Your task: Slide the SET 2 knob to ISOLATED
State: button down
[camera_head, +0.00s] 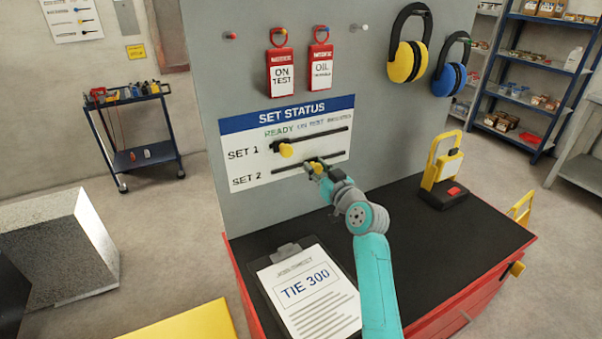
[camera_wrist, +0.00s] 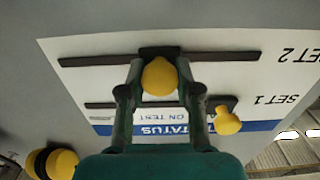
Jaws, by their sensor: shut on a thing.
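The SET STATUS board (camera_head: 240,133) has two dark horizontal slots, SET 1 above SET 2, under the headings READY, ON TEST and a blurred third one at the right. My gripper (camera_head: 318,168) is at the SET 2 slot (camera_head: 288,168), around the middle of its length. In the wrist view, which is upside down, the yellow SET 2 knob (camera_wrist: 160,77) sits between the two fingers of my gripper (camera_wrist: 158,80), which are shut on it. The yellow SET 1 knob (camera_head: 286,150) is at the left end of its slot, under READY; it also shows in the wrist view (camera_wrist: 228,121).
A clipboard (camera_head: 305,290) lies on the dark bench top (camera_head: 430,235). A yellow-and-black lamp (camera_head: 443,178) stands at the right. The board face right of my gripper is clear.

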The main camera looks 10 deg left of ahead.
jog(key=shift+w+d, duration=0.1)
jog(key=c, duration=0.8)
grip_release()
jog(key=v, duration=1.2)
